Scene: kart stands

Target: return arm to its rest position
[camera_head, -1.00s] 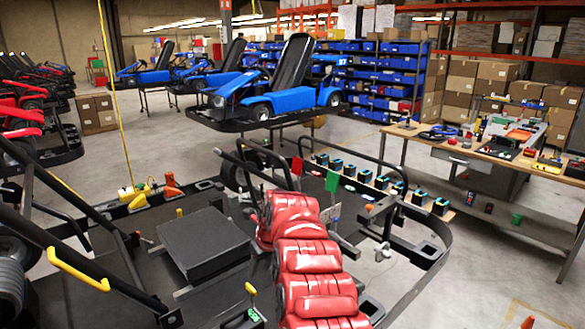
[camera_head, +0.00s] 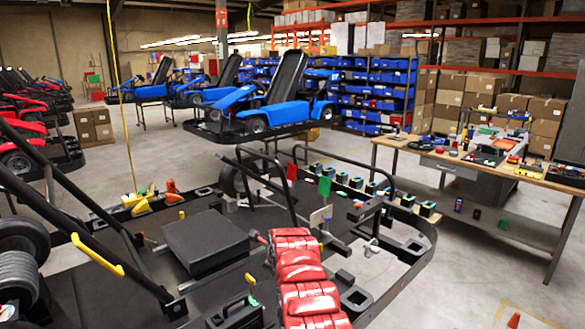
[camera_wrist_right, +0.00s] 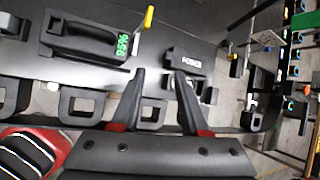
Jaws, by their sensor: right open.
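My right gripper (camera_wrist_right: 160,72) shows in the right wrist view. Its two black fingers are apart, with nothing between them. They are over the dark kart deck, near a black handled box with green digits (camera_wrist_right: 95,40). My red segmented right arm (camera_head: 308,290) comes in from the bottom of the head view, right of the middle. Its gripper is not clearly visible there. My left arm and gripper are not in view.
A flat black box (camera_head: 205,243) sits on the deck. Black bars rise at the left. Small blue-topped boxes (camera_head: 372,188) line the far rail. A workbench (camera_head: 475,167) with parts stands at the right. A blue kart (camera_head: 268,110) stands behind. Floor between is clear.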

